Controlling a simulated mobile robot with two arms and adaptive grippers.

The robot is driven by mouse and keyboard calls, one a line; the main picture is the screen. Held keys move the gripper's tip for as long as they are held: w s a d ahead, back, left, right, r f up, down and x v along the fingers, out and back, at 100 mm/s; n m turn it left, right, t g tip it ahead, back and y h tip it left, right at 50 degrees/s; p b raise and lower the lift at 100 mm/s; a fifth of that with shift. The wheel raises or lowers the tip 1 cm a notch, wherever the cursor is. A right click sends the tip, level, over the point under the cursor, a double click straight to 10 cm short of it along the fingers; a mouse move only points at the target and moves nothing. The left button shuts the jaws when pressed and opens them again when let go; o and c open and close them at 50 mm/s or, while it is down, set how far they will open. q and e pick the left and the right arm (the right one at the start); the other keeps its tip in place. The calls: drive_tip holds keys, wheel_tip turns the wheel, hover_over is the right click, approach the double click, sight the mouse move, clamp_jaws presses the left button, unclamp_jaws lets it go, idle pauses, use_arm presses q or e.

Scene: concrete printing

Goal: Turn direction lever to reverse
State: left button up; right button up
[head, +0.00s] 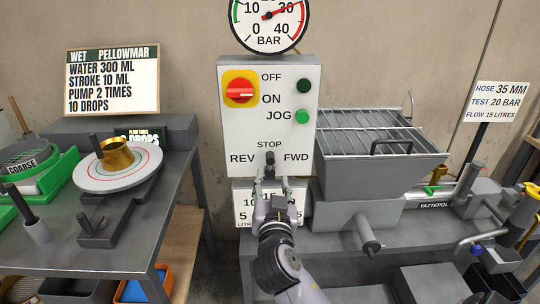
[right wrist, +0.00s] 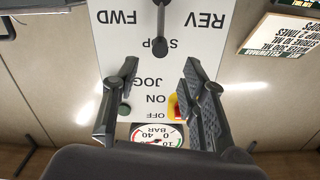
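The direction lever (head: 270,158) is a dark lever with a rounded knob, low on the light grey control panel (head: 229,120). It stands upright, pointing at STOP between REV on the left and FWD on the right. My right gripper (head: 270,184) is just below and in front of it, fingers apart. In the right wrist view, which is upside down, the lever (right wrist: 160,46) lies centred in line with the gap between the open fingers (right wrist: 159,68). The gap holds nothing, and whether a finger touches the lever I cannot tell. My left gripper is not in view.
A red rotary switch (head: 240,91) and a green JOG button (head: 302,116) sit above the lever. A pressure gauge (head: 268,18) tops the panel. A grated hopper (head: 380,170) stands close right. A table (head: 70,235) with a brass cup (head: 116,156) is left.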

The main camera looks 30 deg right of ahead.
sight(270, 163)
drive_tip(key=p+x, duration=0.2)
drive_tip(key=x, duration=0.8)
drive_tip(key=shift+w+d, duration=0.15)
drive_tip(key=shift+w, duration=0.2)
drive_tip(key=shift+c, duration=0.5)
clamp_jaws()
